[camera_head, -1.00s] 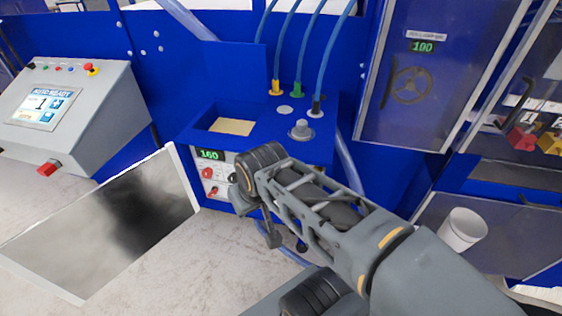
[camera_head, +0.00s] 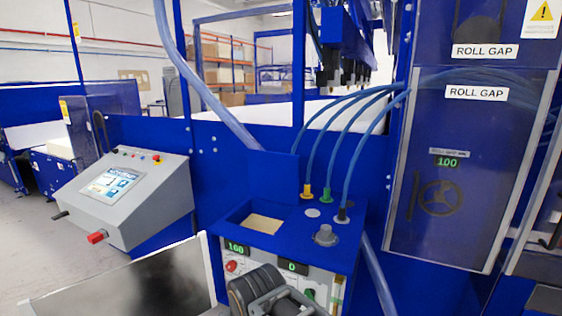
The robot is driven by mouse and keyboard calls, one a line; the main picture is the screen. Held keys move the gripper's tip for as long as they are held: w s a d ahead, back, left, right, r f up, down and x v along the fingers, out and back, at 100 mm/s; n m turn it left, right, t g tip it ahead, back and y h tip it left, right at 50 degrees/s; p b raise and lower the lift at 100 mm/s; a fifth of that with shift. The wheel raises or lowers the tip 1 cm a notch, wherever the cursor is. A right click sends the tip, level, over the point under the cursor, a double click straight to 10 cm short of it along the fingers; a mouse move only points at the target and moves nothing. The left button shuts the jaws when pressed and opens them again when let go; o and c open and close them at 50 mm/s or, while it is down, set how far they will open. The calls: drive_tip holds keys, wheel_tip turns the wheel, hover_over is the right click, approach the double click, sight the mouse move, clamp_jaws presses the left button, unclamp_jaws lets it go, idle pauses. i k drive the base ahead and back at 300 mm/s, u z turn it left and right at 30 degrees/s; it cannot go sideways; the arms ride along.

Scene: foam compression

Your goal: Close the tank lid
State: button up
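The blue tank (camera_head: 290,244) stands at the lower centre, with a control panel on its front. A rectangular opening in its top shows a tan surface inside (camera_head: 263,224), so the opening is uncovered. I cannot make out a separate lid. A grey round knob (camera_head: 326,236) and several hose fittings sit on the top, right of the opening. Dark grey parts of my arm show at the bottom edge and hide part of the front panel. My gripper is not visible, so its state is hidden.
A grey console (camera_head: 130,200) with a screen and red knob stands at the left. A blue cabinet (camera_head: 450,170) with a handwheel is at the right. Blue hoses (camera_head: 320,140) arch over the tank's top, and a thick clear hose (camera_head: 205,90) runs behind it.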

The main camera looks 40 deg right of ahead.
sight(272, 176)
drive_tip(key=z, duration=0.85)
